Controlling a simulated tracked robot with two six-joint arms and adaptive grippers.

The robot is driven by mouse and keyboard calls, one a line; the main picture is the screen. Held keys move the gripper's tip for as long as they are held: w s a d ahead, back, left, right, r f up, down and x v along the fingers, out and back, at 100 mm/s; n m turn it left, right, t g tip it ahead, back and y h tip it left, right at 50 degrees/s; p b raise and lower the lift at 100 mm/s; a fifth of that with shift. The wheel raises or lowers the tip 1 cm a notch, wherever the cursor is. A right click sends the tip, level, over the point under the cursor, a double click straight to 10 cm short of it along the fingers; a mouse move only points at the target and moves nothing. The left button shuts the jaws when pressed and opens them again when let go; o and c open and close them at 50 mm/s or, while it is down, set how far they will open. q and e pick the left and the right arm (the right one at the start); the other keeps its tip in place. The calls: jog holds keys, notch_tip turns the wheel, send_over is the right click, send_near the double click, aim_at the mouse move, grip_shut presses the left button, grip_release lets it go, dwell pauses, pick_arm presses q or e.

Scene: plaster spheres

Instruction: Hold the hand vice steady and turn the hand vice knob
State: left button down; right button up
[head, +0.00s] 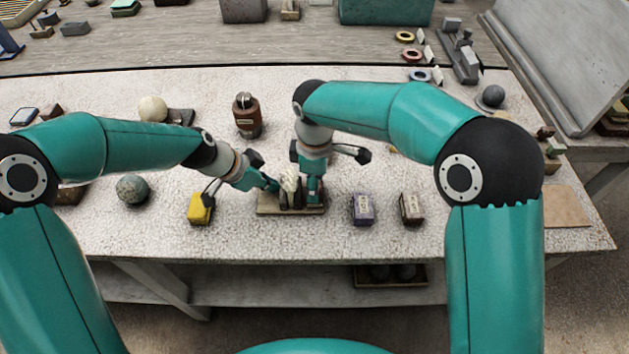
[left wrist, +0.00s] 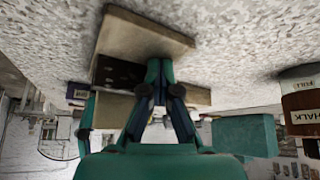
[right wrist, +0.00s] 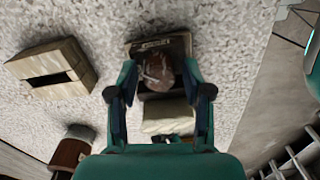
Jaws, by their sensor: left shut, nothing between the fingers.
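The hand vice (head: 290,188) stands on a flat wooden base (head: 268,211) near the front of the table. My left gripper (head: 273,186) is at its left side, shut and empty; its closed fingers also show in the left wrist view (left wrist: 160,68), in front of a dark block and pale wood. My right gripper (head: 313,198) points down at the vice's right side. In the right wrist view its fingers (right wrist: 158,76) are apart, with a rounded brown shape, likely the knob (right wrist: 158,67), between them. I cannot tell whether they touch it. The fingers hide part of the vice.
A yellow block (head: 200,209) lies left of the base, and a purple box (head: 363,210) and a brown box (head: 411,209) lie to its right. A brown jar (head: 247,118) stands behind. The table's front edge is close to the base.

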grip_shut()
jog(key=shift+m, duration=2.9)
jog(key=shift+o, duration=1.7)
grip_release()
